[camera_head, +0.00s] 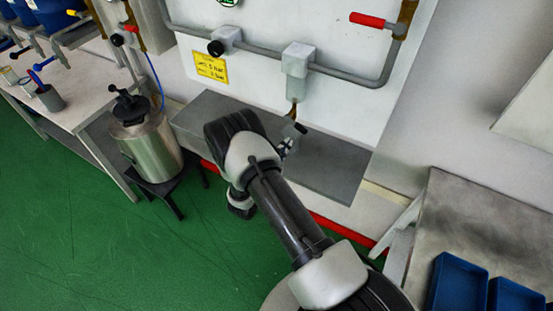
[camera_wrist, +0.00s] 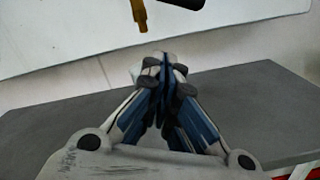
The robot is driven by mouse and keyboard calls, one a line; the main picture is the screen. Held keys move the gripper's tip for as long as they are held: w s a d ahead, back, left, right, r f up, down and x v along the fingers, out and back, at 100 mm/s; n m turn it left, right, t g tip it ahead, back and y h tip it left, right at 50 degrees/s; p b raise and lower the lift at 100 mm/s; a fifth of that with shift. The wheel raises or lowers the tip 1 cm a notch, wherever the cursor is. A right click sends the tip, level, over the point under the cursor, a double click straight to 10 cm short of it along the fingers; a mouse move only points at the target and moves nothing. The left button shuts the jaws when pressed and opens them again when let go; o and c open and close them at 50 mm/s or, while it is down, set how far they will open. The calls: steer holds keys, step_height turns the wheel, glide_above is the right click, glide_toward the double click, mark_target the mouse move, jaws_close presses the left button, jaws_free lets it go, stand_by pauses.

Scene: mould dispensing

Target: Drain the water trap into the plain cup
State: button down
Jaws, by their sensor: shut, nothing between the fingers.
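The water trap (camera_head: 296,62) is a pale block with a grey bowl on the pipe of the white panel. A brass drain outlet (camera_head: 294,110) hangs under it with a black lever (camera_head: 300,128). In the wrist view, the brass outlet (camera_wrist: 139,14) and black lever (camera_wrist: 183,3) show at the top edge. My gripper (camera_head: 288,143) is just below the lever, over the grey shelf. In the wrist view my gripper (camera_wrist: 164,62) has its fingertips together and empty, apart from the outlet. I cannot identify the plain cup; no cup shows on the visible part of the shelf.
The grey shelf (camera_head: 335,165) below the panel looks bare where visible; my arm hides part. A steel pressure pot (camera_head: 150,145) stands left. A bench holds a grey cup (camera_head: 50,98) with tools in it. Blue bins (camera_head: 458,283) sit on the right table. A red-handled valve (camera_head: 370,20) is above.

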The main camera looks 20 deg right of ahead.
mark_target(297, 125)
steer(key=shift+s+d+r, duration=0.1)
steer(key=shift+d+r, duration=0.25)
steer(key=shift+r, duration=0.25)
steer(key=shift+s+d+r, duration=0.1)
steer(key=shift+d+r, duration=0.2)
steer(key=shift+r, duration=0.3)
steer(key=shift+s+d+r, duration=0.1)
steer(key=shift+d+r, duration=0.25)
steer(key=shift+r, duration=0.25)
steer(key=n, duration=0.1)
steer(key=s+d+r+n, duration=0.1)
steer(key=n, duration=0.1)
steer(key=s+r+n+p, duration=0.1)
steer(key=shift+d, duration=0.25)
